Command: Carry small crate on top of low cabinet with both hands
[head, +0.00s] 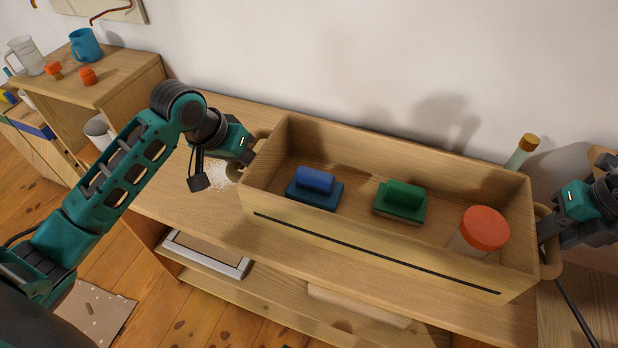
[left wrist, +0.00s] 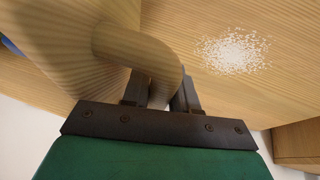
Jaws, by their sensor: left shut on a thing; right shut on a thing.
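The small crate (head: 400,254) is a long, pale wooden box with a dark line on its front and a loop handle at each end. It is over the low cabinet (head: 185,190); I cannot tell whether it touches the top. It holds a blue block-shaped thing (head: 315,187), a green one (head: 400,201) and a jar with an orange lid (head: 484,230). My left gripper (head: 250,152) is shut on the left handle, which passes between its fingers in the left wrist view (left wrist: 158,62). My right gripper (head: 546,232) is shut on the right handle, its fingers partly hidden.
White grains (left wrist: 236,50) lie on the cabinet top beside the crate's left end. A bottle with an amber cap (head: 523,151) stands behind the right end. A shelf unit (head: 120,85) with mugs is at the left. A framed thing (head: 207,254) lies on the cabinet's lower shelf.

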